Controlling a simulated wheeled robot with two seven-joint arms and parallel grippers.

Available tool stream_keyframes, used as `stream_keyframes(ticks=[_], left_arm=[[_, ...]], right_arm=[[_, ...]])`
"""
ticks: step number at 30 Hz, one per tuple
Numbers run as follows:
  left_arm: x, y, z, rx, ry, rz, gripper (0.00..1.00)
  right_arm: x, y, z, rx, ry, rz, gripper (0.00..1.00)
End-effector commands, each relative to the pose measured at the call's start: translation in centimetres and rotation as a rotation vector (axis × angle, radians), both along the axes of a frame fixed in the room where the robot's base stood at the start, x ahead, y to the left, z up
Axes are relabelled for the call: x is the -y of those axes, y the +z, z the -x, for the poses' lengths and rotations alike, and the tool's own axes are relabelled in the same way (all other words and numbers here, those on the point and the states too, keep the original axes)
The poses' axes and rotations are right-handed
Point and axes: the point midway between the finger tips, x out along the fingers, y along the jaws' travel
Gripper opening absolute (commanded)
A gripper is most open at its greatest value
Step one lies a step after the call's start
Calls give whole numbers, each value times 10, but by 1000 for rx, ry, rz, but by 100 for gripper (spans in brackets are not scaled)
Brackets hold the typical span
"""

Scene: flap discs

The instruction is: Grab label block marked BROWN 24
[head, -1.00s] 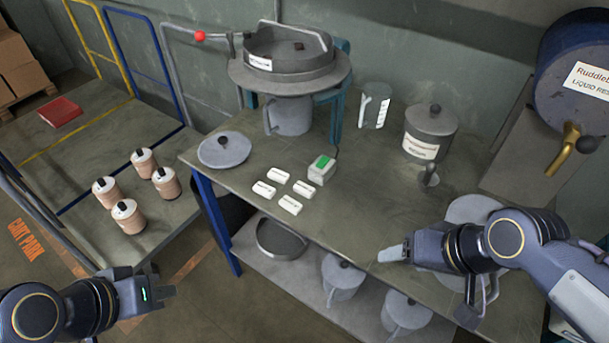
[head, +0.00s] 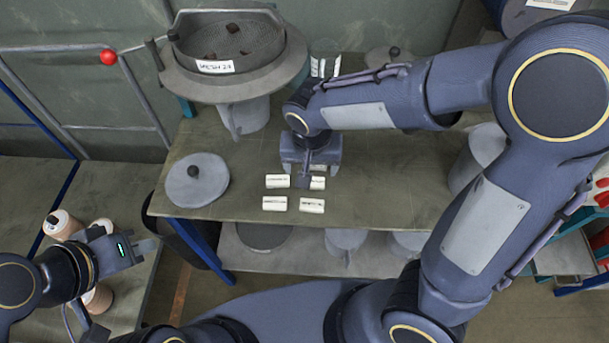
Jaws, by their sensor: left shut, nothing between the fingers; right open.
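Several white label blocks lie in two rows on the workbench: a back left block (head: 278,181), a back right block (head: 317,183), a front left block (head: 274,203) and a front right block (head: 311,206). Their print is too small to read, so I cannot tell which is marked BROWN 24. My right gripper (head: 304,181) is open and points down at the back row, its fingers by the left end of the back right block, partly covering it. I cannot tell whether they touch it. My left gripper (head: 150,247) is shut and empty, left of the bench.
The sieve pan (head: 215,67) labelled MESH 24 stands at the back of the workbench (head: 390,205). A round lid (head: 197,181) lies left of the blocks. Pots stand on the lower shelf (head: 300,255). Brown-sided containers (head: 63,222) stand at the left, near my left gripper.

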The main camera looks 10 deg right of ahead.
Motion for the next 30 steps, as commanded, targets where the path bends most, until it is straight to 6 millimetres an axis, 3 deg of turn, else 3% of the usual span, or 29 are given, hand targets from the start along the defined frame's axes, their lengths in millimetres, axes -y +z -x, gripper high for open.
stream_keyframes(ticks=[15, 25, 30], left_arm=[[0, 4, 0, 0, 0, 0, 0], [0, 4, 0, 0, 0, 0, 0], [0, 4, 0, 0, 0, 0, 0]], right_arm=[[9, -66, -11, -6, -2, 2, 76], [9, -72, -13, -2, 0, -1, 76], [9, -72, -13, -2, 0, -1, 54]])
